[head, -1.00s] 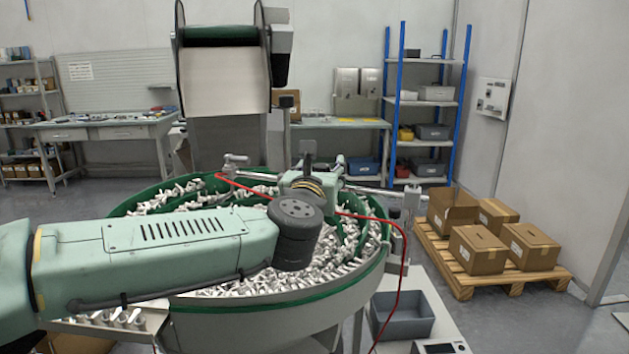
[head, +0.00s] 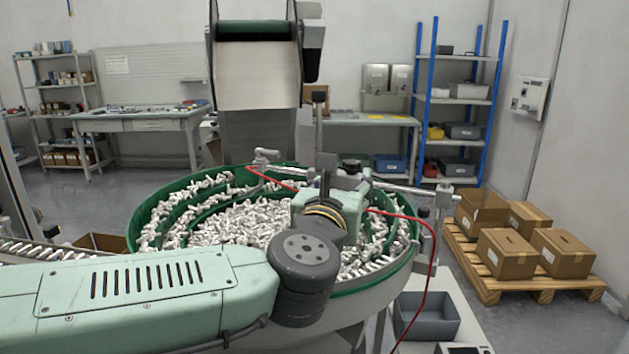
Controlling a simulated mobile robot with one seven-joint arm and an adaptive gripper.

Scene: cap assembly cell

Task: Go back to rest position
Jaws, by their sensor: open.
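My pale green arm reaches in from the lower left over the front of a round green-rimmed bowl feeder (head: 372,283). Its dark grey wrist joint (head: 305,262) and a further pale green link are above the bowl. My gripper's fingers do not show; the wrist and links hide whatever lies beyond them. I cannot tell whether anything is held. The bowl is full of many small white and grey parts (head: 235,222). A red cable (head: 432,262) loops down on the right of the arm.
A metal pipe and post (head: 443,200) stand at the bowl's right rim. A grey bin (head: 428,318) is at the lower right. Cardboard boxes (head: 506,254) sit on a pallet (head: 540,286). A hopper (head: 257,80) stands behind the bowl. Floor is open at the back left.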

